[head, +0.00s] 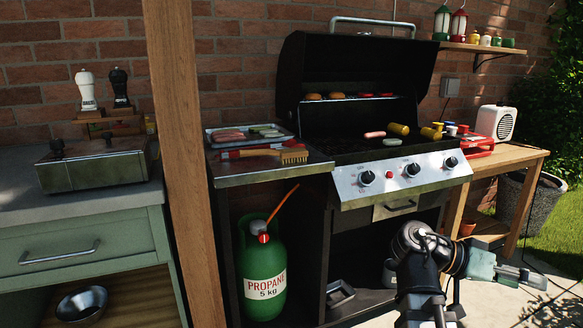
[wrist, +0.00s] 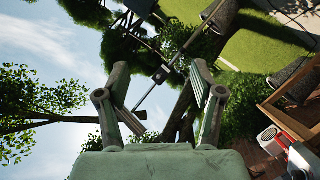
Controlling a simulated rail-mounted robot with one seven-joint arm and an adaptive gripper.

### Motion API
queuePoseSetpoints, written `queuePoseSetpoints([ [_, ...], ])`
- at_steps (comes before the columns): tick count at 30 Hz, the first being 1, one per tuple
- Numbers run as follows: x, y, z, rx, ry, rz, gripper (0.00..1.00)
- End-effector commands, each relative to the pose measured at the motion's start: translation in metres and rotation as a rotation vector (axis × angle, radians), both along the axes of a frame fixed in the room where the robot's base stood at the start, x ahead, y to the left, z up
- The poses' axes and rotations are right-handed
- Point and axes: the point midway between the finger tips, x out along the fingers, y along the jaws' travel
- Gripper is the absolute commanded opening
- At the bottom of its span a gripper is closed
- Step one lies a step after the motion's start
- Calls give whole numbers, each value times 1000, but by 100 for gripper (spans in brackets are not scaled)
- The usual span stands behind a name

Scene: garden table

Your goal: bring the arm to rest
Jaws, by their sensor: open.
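My gripper (head: 524,277) is at the lower right of the head view, in front of the grill and the wooden side table. It points to the right, away from the grill. In the wrist view my gripper (wrist: 160,85) has its two fingers spread wide with nothing between them. Trees, sky and lawn lie beyond the fingers. My arm is folded low in front of the grill's right half and hides part of its lower shelf.
The open grill (head: 400,172) carries sausages and corn. Its left shelf holds a tray (head: 238,144) and a brush (head: 293,154). A propane bottle (head: 263,268) stands below. A wooden post (head: 182,150) rises at left. A wooden table (head: 512,155) and basket (head: 541,205) stand at right.

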Motion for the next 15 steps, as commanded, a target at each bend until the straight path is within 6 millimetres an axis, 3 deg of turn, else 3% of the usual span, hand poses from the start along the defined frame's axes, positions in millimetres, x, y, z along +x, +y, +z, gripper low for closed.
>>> queuePoseSetpoints([
  [3, -35, -8, 15, -9, -52, -90, 67],
  [9, -83, -19, 38, -26, -119, -198, 67],
  [15, -112, -28, 54, -46, -168, -247, 67],
])
